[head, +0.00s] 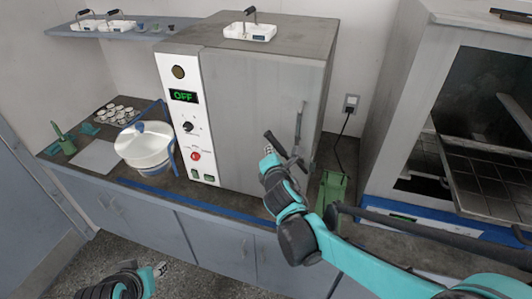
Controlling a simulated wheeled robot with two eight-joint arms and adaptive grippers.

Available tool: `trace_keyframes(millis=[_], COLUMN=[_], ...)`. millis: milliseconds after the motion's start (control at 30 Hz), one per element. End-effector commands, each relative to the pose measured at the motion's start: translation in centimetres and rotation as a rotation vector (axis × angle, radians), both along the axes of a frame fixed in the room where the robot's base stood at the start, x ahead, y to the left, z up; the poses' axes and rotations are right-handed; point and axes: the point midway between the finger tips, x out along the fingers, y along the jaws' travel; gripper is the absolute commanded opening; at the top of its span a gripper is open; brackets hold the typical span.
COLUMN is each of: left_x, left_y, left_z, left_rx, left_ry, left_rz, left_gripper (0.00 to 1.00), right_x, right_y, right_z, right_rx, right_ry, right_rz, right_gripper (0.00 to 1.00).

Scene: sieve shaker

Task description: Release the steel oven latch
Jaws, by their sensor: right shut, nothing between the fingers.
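The steel oven (255,110) is a grey box with a white control panel and a green OFF display, standing on the counter. Its front door looks closed. The steel latch (301,122) is a slim upright bar near the door's right edge. My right gripper (284,152) is shut and empty, at the latch's lower end. Its dark parts overlap that end, and I cannot tell whether they touch it. My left gripper (158,270) is low at the lower left, far from the oven, and its fingers are not clear.
A white pot (144,146) and a tray of small cups (117,114) stand left of the oven. A white basket (250,32) sits on top of it. A green object (331,188) stands close on the right, near a glass-fronted cabinet (480,110).

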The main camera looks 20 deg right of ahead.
Motion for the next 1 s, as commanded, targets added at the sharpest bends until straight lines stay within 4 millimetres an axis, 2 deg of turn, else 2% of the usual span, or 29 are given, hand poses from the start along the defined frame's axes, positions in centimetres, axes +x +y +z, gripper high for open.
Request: trace_keyframes(millis=[400, 1000], left_x=[0.0, 0.0], left_y=[0.0, 0.0], left_z=[0.3, 0.3], left_rx=[0.0, 0.0], left_ry=[0.0, 0.0], left_rz=[0.0, 0.0], left_gripper=[0.4, 0.4], right_x=[-0.8, -0.9], right_y=[-1.2, -1.4], right_z=[1.2, 1.3], right_rx=[0.139, 0.154], right_ry=[-0.095, -0.104], right_rz=[0.0, -0.001], right_gripper=[0.0, 0.0])
